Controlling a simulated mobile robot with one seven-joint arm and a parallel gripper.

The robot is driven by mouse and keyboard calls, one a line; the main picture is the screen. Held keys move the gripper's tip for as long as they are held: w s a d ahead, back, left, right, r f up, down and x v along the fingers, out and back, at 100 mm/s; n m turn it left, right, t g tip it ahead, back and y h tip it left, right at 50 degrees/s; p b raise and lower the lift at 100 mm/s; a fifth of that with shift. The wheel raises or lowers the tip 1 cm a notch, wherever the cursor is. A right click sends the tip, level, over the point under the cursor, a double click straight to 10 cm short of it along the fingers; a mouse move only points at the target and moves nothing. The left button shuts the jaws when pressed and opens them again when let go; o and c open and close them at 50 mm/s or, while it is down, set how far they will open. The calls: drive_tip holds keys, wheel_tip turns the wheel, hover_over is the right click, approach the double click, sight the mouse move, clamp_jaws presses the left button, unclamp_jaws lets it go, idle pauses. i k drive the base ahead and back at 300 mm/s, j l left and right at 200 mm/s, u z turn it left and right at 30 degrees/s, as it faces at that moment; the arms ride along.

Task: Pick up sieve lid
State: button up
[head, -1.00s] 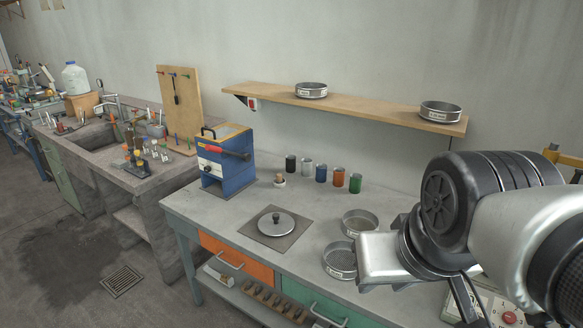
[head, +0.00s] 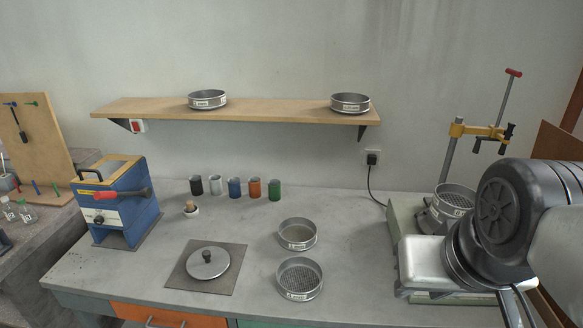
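The sieve lid (head: 208,264) is a round, light metal disc with a dark knob on top. It lies flat on a dark square mat (head: 182,282) near the front left of the bench. My arm enters from the right edge of the head view, well to the right of the lid. Its silver end housing hangs over the right part of the bench. The fingers of my gripper cannot be made out, and nothing of it is near the lid.
Two open sieves (head: 299,279) (head: 297,235) stand right of the mat. A sieve stack (head: 446,207) with a clamp stand is behind my arm. A shelf (head: 270,113) bears two sieves.

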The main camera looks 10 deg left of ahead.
sight(206, 264)
drive_tip(key=j+z, duration=0.2)
drive_tip(key=j, duration=0.35)
drive_tip(key=k+j+z, duration=0.1)
drive_tip(key=j+z, duration=0.15)
drive_tip(key=j, duration=1.45)
drive_tip(key=i+j, duration=0.2)
drive_tip(key=j, duration=0.25)
drive_tip(key=z, duration=0.05)
